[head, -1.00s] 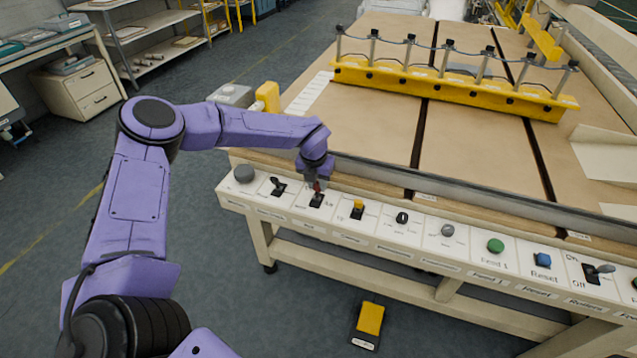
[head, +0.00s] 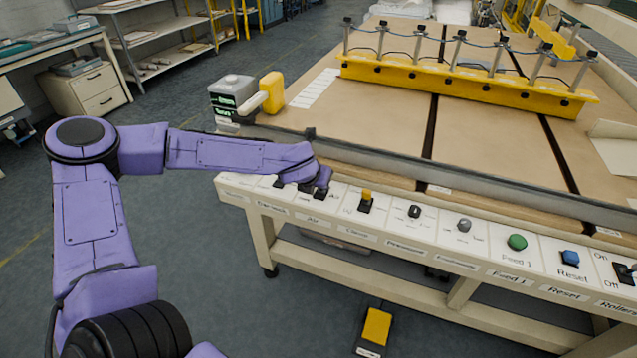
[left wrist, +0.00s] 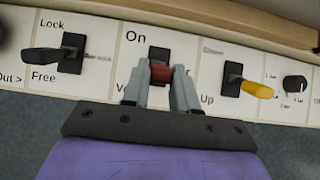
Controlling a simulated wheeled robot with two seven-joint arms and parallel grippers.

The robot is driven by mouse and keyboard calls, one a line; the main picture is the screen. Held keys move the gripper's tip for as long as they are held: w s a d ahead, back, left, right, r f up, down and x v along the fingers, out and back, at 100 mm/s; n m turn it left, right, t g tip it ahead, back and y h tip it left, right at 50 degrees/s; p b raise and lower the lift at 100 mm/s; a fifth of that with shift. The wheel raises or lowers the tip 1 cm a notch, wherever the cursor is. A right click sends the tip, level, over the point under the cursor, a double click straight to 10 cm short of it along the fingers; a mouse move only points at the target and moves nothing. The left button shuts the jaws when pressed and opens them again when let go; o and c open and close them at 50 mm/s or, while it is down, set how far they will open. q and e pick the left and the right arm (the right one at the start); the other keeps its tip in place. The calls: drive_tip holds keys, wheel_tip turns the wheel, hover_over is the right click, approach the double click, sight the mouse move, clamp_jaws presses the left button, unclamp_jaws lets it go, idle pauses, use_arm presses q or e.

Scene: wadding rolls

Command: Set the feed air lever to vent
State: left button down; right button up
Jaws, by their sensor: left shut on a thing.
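The feed air lever has a red grip (left wrist: 160,74) on a black plate (left wrist: 158,53), on the white panel strip. Its plate is marked "On" at the top and, partly hidden, "Ve…" at the bottom in the left wrist view. My left gripper (left wrist: 160,88) is shut on the red grip, one finger on either side. In the head view my left gripper (head: 320,188) is low at the panel and hides most of this lever. The grip shows toward the plate's lower part, but its exact setting is hard to tell. My right gripper is out of view.
In the left wrist view a dark lever (left wrist: 42,62) marked Lock and Free is left of the gripper. A yellow lever (left wrist: 258,90) and a black knob (left wrist: 295,84) are to its right. The machine's brown table (head: 390,120) lies behind the panel.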

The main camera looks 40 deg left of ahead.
use_arm(q)
drive_tip(key=shift+s+f, duration=0.15)
drive_tip(key=shift+f, duration=0.05)
drive_tip(key=c, duration=1.1)
unclamp_jaws()
drive_tip(key=shift+o, duration=1.1)
drive_tip(key=shift+r, duration=0.15)
drive_tip(key=v, duration=1)
drive_tip(key=shift+p, duration=0.3)
drive_tip(key=shift+d+r, duration=0.1)
